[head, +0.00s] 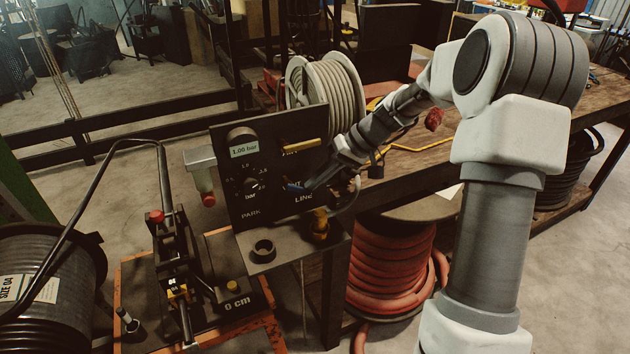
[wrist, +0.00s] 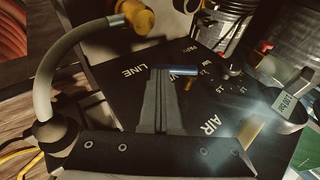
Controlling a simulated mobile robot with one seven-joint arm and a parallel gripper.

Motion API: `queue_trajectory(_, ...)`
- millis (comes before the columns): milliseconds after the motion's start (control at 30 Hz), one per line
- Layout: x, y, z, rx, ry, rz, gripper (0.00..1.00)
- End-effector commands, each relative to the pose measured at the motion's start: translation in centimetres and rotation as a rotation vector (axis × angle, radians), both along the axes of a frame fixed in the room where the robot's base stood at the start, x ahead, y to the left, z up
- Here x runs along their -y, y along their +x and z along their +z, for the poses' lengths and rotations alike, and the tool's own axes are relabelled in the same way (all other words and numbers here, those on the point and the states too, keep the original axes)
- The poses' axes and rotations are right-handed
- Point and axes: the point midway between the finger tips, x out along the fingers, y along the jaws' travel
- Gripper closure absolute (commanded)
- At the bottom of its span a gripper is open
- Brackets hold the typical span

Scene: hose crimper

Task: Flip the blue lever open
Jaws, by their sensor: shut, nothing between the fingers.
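The blue lever (head: 293,187) sits on the dark upright control panel (head: 228,180), above the LINE label. In the wrist view the blue lever (wrist: 182,71) lies across the tips of my fingers, and part of it is hidden behind them. My gripper (head: 309,186) is shut, with its two fingers together and nothing between them. In the wrist view the gripper (wrist: 163,70) has its tips right at the lever; I cannot tell whether they touch it.
A yellow lever (head: 301,146) sits higher on the panel, near the AIR label. A display (head: 244,148) reads 1.00 bar, with a dial (head: 250,184) below. A yellow fitting (head: 320,225) with a hose is under the panel. A red-knobbed press (head: 170,235) stands at left.

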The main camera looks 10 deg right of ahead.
Motion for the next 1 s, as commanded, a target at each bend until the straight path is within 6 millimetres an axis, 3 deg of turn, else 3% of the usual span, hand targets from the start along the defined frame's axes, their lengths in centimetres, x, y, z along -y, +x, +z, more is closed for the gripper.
queue_trajectory(100, 0.1, 0.0, -1.2, -0.024, 0.114, -0.003, 1.0)
queue_trajectory(733, -1.0, -0.2, -4.3, -0.134, 0.68, 0.0, 1.0)
queue_trajectory(1000, -1.1, -0.2, -3.9, -0.134, 0.679, 0.002, 1.0)
